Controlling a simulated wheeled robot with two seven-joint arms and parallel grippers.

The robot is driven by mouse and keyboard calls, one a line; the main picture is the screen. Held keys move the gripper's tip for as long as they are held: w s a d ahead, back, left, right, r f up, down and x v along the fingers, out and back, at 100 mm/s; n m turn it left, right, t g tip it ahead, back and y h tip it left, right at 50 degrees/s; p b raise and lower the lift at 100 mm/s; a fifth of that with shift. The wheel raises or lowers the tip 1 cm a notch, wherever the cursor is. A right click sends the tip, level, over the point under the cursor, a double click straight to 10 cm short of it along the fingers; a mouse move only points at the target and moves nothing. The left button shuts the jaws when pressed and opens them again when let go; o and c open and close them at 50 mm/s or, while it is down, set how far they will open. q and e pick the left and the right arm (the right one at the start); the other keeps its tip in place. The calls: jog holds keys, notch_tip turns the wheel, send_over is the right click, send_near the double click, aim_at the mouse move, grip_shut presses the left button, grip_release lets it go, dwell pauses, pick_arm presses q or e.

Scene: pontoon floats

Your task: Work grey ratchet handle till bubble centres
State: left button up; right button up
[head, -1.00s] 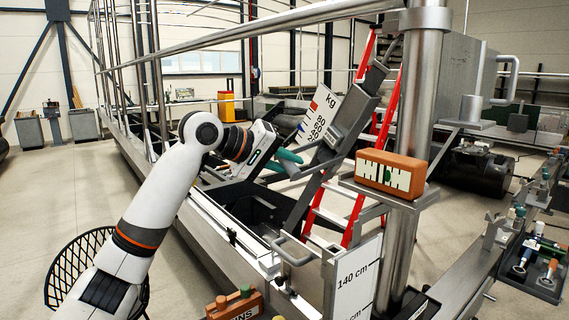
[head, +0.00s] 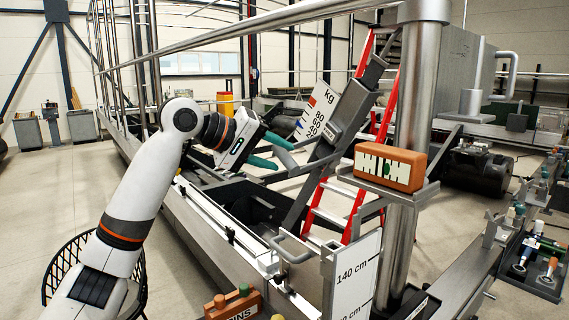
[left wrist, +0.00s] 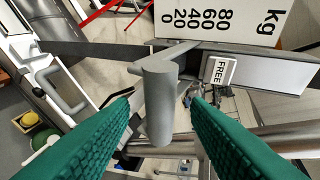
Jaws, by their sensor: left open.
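The grey ratchet handle (left wrist: 157,105) is a grey cylinder on a grey arm. It stands between the two green fingers of my left gripper (left wrist: 160,110), with a gap to each finger. In the head view the left gripper (head: 271,152) is open beside the handle's grey bar (head: 302,167), left of the sloping dark grey column. An orange block (head: 390,168) on a shelf has a pale window with dark marks and a small green spot. Whether that spot is centred is too small to tell. My right gripper is out of view.
A white kg scale plate (head: 317,116) stands behind the handle. A red ladder (head: 352,215) and a thick steel post (head: 403,240) are to the right. A white cm ruler board (head: 357,275) is below the shelf. Open floor lies at left.

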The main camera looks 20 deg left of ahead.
pick_arm(q)
jog(key=b+v, duration=0.2)
jog(key=v, duration=0.6)
jog(key=shift+s+a, duration=0.2)
jog(key=shift+s, duration=0.15)
jog(key=shift+r, duration=0.1)
